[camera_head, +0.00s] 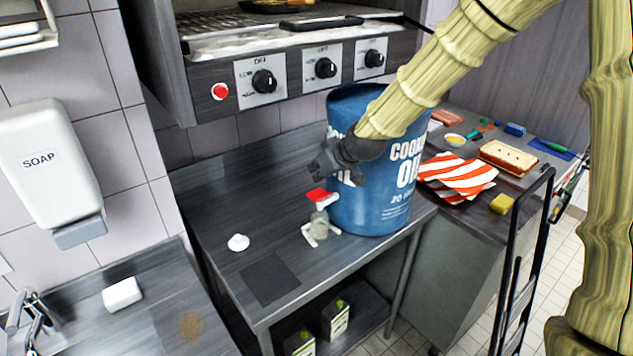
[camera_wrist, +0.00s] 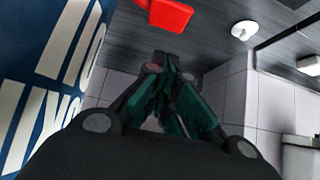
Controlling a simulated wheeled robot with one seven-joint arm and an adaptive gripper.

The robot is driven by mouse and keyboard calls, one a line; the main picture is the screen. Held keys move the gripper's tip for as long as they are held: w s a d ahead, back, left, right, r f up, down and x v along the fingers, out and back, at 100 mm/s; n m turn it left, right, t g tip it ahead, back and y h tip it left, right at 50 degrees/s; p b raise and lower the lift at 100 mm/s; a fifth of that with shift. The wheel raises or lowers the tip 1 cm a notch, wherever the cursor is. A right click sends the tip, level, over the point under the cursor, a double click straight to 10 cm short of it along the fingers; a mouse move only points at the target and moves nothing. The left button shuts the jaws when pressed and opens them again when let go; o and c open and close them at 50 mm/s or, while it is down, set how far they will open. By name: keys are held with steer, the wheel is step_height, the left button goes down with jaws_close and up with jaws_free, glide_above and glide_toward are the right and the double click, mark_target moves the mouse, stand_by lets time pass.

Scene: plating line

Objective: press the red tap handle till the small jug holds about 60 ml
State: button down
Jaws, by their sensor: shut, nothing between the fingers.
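The blue oil drum (camera_head: 375,200) stands on the dark metal counter; its lettered side fills the left of the wrist view (camera_wrist: 45,80). The red tap handle (camera_head: 317,195) is low on the drum's left side, and it shows at the top of the wrist view (camera_wrist: 170,14). The small clear jug (camera_head: 319,224) is under the tap on a white stand; its liquid level is too small to tell. My gripper (camera_head: 322,168) is shut and empty, in front of the drum, appearing above the handle and apart from it. In the wrist view its fingertips (camera_wrist: 162,62) meet below the red handle.
A white lid-like piece (camera_head: 238,242) and a dark square mat (camera_head: 270,279) lie on the counter to the left. A striped cloth (camera_head: 458,177) and tray lie right of the drum. The counter's front left is mostly clear.

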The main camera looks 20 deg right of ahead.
mark_target(316, 196)
steer(key=shift+w+a+f, duration=0.15)
steer(key=shift+w+f, duration=0.15)
steer(key=shift+f+p, duration=1.1)
steer(key=shift+f, duration=0.95)
steer(key=shift+f, duration=0.1)
